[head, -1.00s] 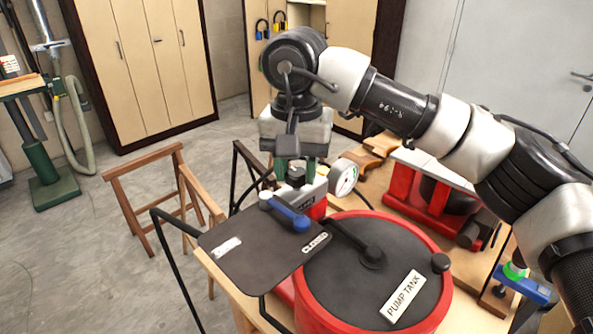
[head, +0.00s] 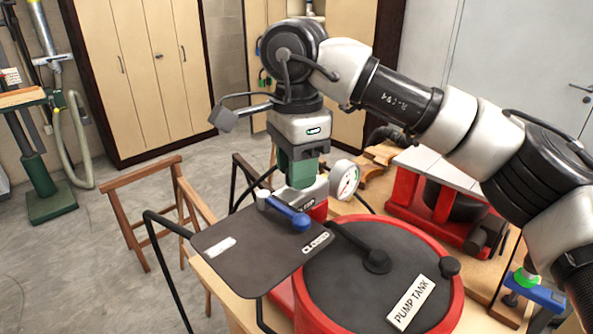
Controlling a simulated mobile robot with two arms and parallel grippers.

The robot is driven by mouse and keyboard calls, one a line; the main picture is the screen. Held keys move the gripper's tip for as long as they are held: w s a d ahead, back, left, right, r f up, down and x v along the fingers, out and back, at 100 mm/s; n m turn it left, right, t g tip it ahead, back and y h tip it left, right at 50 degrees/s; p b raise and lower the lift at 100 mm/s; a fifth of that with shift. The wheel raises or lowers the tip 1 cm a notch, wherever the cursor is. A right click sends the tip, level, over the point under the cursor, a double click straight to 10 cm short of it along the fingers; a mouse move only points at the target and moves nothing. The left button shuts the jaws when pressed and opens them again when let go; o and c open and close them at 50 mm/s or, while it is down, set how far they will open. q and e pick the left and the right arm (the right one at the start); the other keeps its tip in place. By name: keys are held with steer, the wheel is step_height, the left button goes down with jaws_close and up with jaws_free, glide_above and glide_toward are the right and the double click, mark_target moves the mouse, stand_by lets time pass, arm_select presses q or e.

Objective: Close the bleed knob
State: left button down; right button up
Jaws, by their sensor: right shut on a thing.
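My right gripper (head: 300,180) points straight down over the grey-white valve body beside the pressure gauge (head: 344,180). Its green fingers are shut on a small dark knob on top of that body. The fingers and wrist hide the knob in the head view now. A blue lever (head: 288,213) lies just in front, over a dark plate (head: 255,258) with a label reading "CLOSED" (head: 318,243) and another label too small to read. My left gripper is not in view.
The red-rimmed pump tank (head: 370,280) with a dark lid stands in front on the right. A red frame with a pale top (head: 440,185) is behind it. A wooden sawhorse (head: 145,205) stands on the left, with open floor around it.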

steer(key=m+b, duration=0.1)
steer(key=m, duration=0.4)
steer(key=shift+m, duration=0.3)
steer(key=m+b, duration=0.1)
steer(key=m, duration=0.5)
steer(key=shift+r+b, duration=0.1)
steer(key=shift+b, duration=0.3)
steer(key=m+b, duration=0.1)
steer(key=m, duration=0.4)
steer(key=shift+m, duration=0.4)
steer(key=m+b, duration=0.2)
steer(key=m, duration=0.3)
steer(key=shift+r+m, duration=0.1)
steer(key=shift+m, duration=0.3)
steer(key=o, duration=0.9)
step_height(320, 180, up, 11)
steer(key=shift+f+p, duration=0.2)
steer(key=shift+p, duration=0.8)
